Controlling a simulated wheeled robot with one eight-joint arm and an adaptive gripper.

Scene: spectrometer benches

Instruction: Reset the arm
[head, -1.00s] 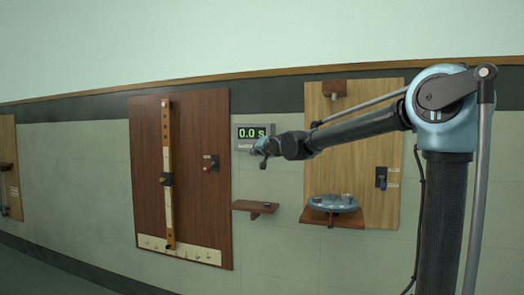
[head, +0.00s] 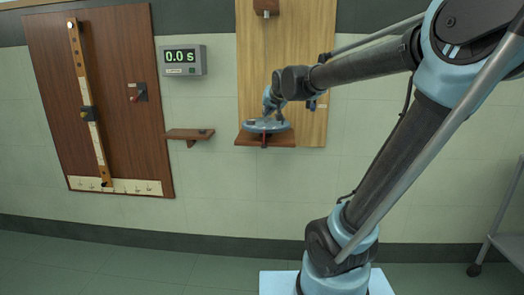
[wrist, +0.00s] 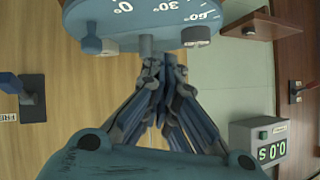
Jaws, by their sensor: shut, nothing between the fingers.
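My gripper (head: 270,108) is at the end of my arm, in front of the light wooden panel (head: 300,80) and close to the round grey-blue dial (head: 254,126). In the wrist view my gripper's fingers (wrist: 162,72) are drawn together with nothing seen between them. The dial (wrist: 140,12), marked 0°, 30° and 60°, lies just beyond the fingertips, with small knobs and a short post on it. I cannot tell whether the fingertips touch the post.
A timer (head: 183,60) reading 0.0 s and a small wooden shelf (head: 188,134) are left of the panel. A dark wooden board (head: 50,100) with a bar and a red-handled switch (head: 136,97) is farther left. A grey cart (head: 510,225) stands at right; the floor at left is clear.

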